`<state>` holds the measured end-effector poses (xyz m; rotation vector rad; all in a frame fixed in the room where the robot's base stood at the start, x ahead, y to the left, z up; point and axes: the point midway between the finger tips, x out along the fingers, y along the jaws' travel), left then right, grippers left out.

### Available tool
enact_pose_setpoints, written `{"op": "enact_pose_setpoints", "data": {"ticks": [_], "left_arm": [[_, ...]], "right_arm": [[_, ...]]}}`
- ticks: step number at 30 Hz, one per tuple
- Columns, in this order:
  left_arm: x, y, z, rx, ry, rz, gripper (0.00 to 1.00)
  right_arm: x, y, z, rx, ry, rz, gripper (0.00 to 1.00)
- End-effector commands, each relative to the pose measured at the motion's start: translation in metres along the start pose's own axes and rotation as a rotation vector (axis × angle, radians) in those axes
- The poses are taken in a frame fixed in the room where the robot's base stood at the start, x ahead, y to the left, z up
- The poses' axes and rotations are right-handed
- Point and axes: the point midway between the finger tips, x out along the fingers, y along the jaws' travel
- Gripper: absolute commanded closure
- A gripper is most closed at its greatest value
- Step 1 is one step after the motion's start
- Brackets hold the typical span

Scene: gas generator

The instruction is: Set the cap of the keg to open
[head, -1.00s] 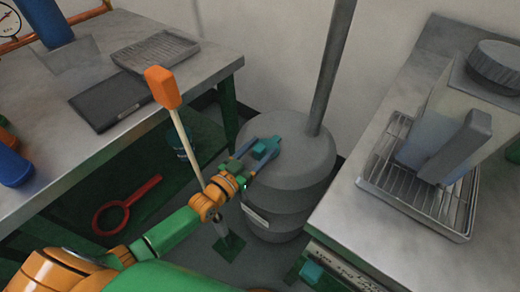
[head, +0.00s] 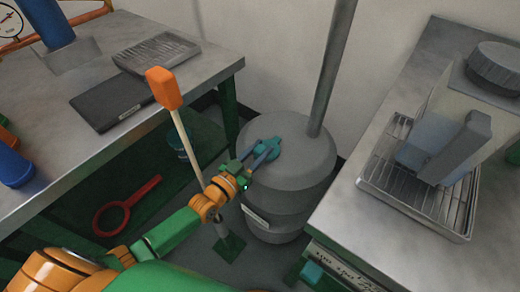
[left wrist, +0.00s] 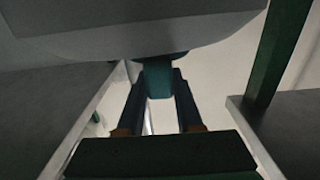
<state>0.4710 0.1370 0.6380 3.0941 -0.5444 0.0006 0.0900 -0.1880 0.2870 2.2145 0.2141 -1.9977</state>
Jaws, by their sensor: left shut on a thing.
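The keg (head: 290,180) is a grey, rounded barrel on the floor between the two tables. Its teal cap (head: 292,147) is on the top face. My left gripper (head: 268,153) reaches over the keg's top from the left and is shut on the cap's handle. In the left wrist view, the teal handle (left wrist: 157,80) sits between the two dark fingers, below the grey body of the keg (left wrist: 150,35). The fingers hide part of the cap in the head view. My right gripper is not in view.
A grey pole (head: 333,65) rises behind the keg. A left table (head: 55,155) and a right table (head: 345,205) flank it closely. An orange-topped lever (head: 164,88) stands beside my left arm. A wire rack (head: 435,205) is on the right table.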

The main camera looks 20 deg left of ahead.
Motion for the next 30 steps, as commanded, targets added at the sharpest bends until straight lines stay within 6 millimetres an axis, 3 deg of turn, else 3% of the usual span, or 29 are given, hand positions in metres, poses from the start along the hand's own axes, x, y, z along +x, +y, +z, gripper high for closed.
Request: {"op": "enact_pose_setpoints", "data": {"ticks": [17, 30], "left_arm": [[0.0000, -0.0002, 0.0000, 0.001, 0.000, 0.000, 1.00], [-0.0001, 0.0003, -0.0018, -0.003, 0.001, -0.027, 1.00]], "right_arm": [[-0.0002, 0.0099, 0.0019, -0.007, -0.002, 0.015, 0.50], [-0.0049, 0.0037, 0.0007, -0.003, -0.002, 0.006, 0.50]]}}
